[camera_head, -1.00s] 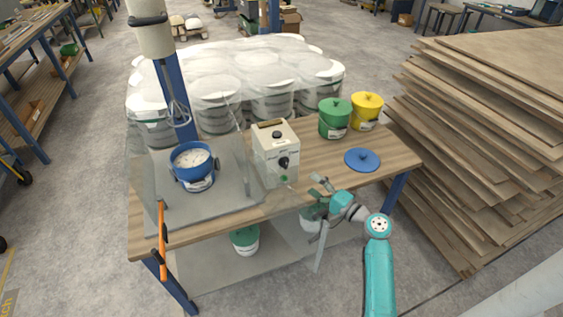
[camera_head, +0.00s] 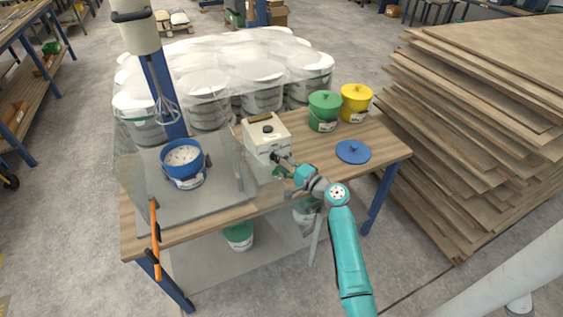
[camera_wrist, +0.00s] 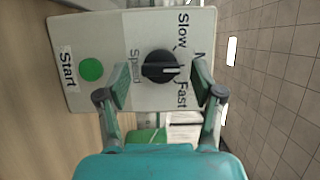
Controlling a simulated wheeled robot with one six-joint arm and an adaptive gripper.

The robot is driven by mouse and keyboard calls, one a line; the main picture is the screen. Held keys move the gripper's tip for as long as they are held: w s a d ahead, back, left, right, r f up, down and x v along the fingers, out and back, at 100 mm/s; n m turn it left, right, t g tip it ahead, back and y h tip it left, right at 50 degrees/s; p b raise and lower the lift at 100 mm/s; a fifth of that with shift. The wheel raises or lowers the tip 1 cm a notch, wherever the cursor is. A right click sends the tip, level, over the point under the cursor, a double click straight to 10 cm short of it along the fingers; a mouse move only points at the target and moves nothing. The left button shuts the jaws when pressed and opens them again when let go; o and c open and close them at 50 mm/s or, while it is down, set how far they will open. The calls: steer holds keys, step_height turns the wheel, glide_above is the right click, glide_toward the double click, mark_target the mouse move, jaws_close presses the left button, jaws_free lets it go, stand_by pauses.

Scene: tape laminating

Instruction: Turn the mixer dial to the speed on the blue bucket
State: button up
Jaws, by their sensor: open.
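The mixer control box (camera_head: 262,134) is a pale box on the wooden table in the head view. In the wrist view its panel (camera_wrist: 100,35) appears turned sideways. The black dial (camera_wrist: 159,66) sits among the labels "Slow" and "Fast", with "Speed" beside it and a green button (camera_wrist: 91,69) by "Start". The blue bucket (camera_head: 184,170) stands open under the mixer whisk, with white contents; its label is too small to read. My gripper (camera_wrist: 158,88) is open in front of the panel, with one finger on either side of the dial; I cannot tell whether they touch it.
A clear guard (camera_head: 225,170) stands around the blue bucket. A blue lid (camera_head: 353,151) lies flat to the right of the box. An orange-handled bar (camera_head: 155,235) is at the front left.

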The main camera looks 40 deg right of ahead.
steer(key=shift+w, duration=0.1)
steer(key=c, duration=1.1)
steer(key=shift+c, duration=0.2)
steer(key=shift+m, duration=0.3)
steer(key=m+t, duration=0.1)
steer(key=m, duration=0.3)
steer(key=shift+a+f+m+t, duration=0.1)
steer(key=shift+f+m+t, duration=0.1)
steer(key=shift+m+t, duration=0.15)
steer(key=m+t+h, duration=0.1)
steer(key=m, duration=0.1)
steer(key=m+h, duration=0.1)
steer(key=m, duration=0.2)
steer(key=shift+f+m+t, duration=0.1)
steer(key=shift+m+t, duration=0.15)
steer(key=shift+t, duration=0.1)
steer(key=o, duration=1.1)
